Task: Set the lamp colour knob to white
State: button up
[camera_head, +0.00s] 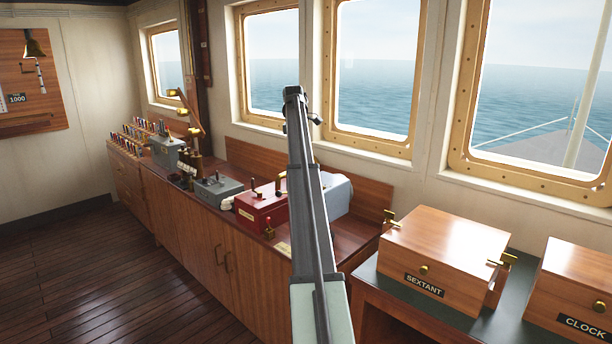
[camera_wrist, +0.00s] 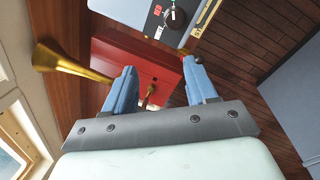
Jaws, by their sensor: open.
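My gripper (camera_wrist: 160,66) is open in the wrist view, its two blue fingers apart with nothing held. Beyond them is a red box (camera_wrist: 112,60), with a small brass lever showing between the fingers. A grey box (camera_wrist: 128,8) lies past the red one at the top of the wrist view. A dark round knob (camera_wrist: 174,16) with a pale mark sits on it, near red and white spots; I cannot read its setting.
A brass horn-shaped part (camera_wrist: 70,64) juts in left of my fingers. Brass-topped dark fittings (camera_head: 190,160) and another grey box (camera_head: 168,150) stand farther along the counter. My arm hides part of a pale blue-grey box (camera_head: 337,192). A sextant case (camera_head: 445,250) is at right.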

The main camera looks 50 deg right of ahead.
jog(key=s+r+n+y, duration=0.2)
jog(key=s+r, duration=0.2)
jog(key=shift+g, duration=0.3)
jog(key=f, duration=0.9)
jog(key=d+f, duration=0.1)
jog(key=f, duration=0.3)
jog(key=shift+w+f, duration=0.25)
jog(key=shift+f, duration=0.05)
jog(key=c, duration=1.1)
